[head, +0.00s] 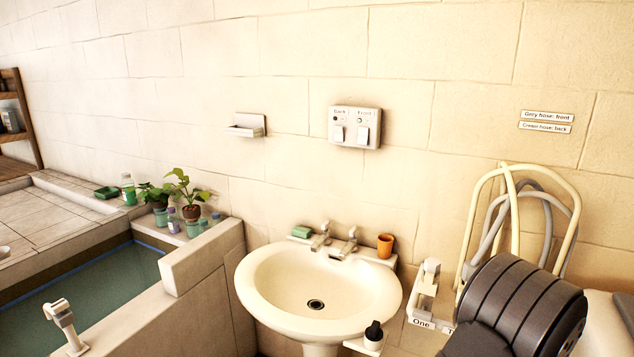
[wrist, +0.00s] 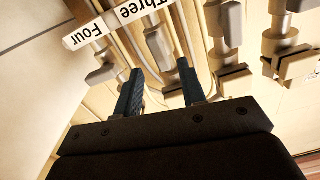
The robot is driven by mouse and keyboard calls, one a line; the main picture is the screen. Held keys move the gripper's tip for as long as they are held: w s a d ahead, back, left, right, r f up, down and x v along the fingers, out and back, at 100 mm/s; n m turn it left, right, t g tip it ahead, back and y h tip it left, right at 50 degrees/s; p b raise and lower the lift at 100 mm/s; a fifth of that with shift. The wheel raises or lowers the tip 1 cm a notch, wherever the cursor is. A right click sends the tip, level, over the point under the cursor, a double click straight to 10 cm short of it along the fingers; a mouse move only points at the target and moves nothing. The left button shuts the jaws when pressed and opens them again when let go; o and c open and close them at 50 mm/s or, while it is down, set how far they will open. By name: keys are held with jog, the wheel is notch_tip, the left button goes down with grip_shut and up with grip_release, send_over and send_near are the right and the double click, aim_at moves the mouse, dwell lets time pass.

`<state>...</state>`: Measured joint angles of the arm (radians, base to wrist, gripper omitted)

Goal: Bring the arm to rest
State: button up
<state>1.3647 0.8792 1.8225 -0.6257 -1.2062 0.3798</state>
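My gripper (wrist: 160,68) shows in the wrist view, with two dark blue fingers standing apart and nothing held between them. Beyond the fingers are pale pipes and grey valve-like fittings (wrist: 158,46). A white label strip (wrist: 112,24) reading "Four" and "Three" lies beyond the fingers, upside down in the picture. I cannot tell whether the fingers touch any fitting. In the head view my dark arm link covers the lower right, and my gripper is out of sight.
A white washbasin (head: 262,287) stands at centre, with an orange cup (head: 385,246) and green sponge (head: 301,232) on it. Cream and grey hoses (head: 512,205) hang at right. A switch box (head: 355,127) is on the wall. A water-filled basin (head: 95,290) lies left, with plants (head: 180,190) beside it.

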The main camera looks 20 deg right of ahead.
jog(key=v, duration=1.3)
jog(key=w+d+m+g+h, duration=0.1)
jog(key=w+d+m+h, duration=0.3)
jog(key=w+d+m, duration=0.3)
jog(key=w+d, duration=0.3)
jog(key=shift+w+d+f+m, duration=0.2)
jog(key=shift+d+f+m, duration=0.1)
jog(key=shift+f, duration=0.05)
jog(key=shift+s, duration=0.1)
jog(key=s+a+n+t+y, duration=0.1)
jog(key=s+a+n+y, duration=0.3)
jog(key=s+a+n, duration=0.55)
jog(key=w+d+m, duration=0.2)
jog(key=w, duration=0.1)
jog(key=shift+d+r, duration=0.3)
jog(key=shift+r, duration=0.1)
